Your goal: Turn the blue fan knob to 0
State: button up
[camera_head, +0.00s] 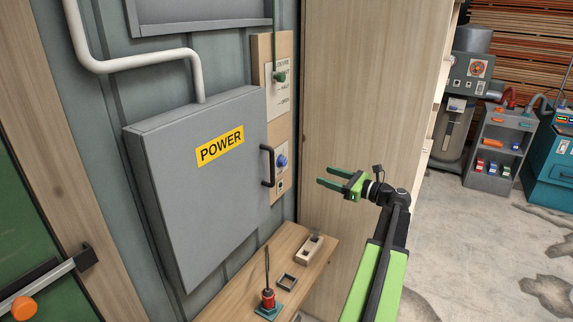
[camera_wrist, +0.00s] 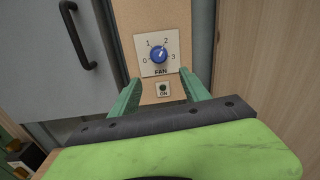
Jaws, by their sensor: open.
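The blue fan knob (camera_wrist: 159,54) sits on a white plate marked 0, 1, 2, 3 and FAN in the wrist view. Its pale pointer mark seems to face up and slightly right, near the 2. The knob also shows in the head view (camera_head: 281,161), just right of the grey POWER box. My gripper (camera_head: 326,177) is open and empty, to the right of the knob in the head view. In the wrist view its two green fingers (camera_wrist: 160,80) point toward the panel, with their tips below the knob and apart from it.
The POWER box (camera_head: 205,190) with its black handle (camera_head: 267,166) juts out left of the panel. A small ON button (camera_wrist: 163,90) is below the knob. A wooden wall (camera_head: 370,90) stands right. A shelf (camera_head: 240,285) below holds a plane and a red-based tool.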

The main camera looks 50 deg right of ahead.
aim_at(286, 163)
jog(key=w+a, duration=0.1)
jog(key=w, duration=0.4)
jog(key=w+a, duration=0.1)
jog(key=w, duration=0.4)
jog(key=w+a, duration=0.1)
jog(key=w, duration=0.5)
jog(key=shift+c, duration=0.4)
jog(key=shift+d, duration=0.1)
grip_shut()
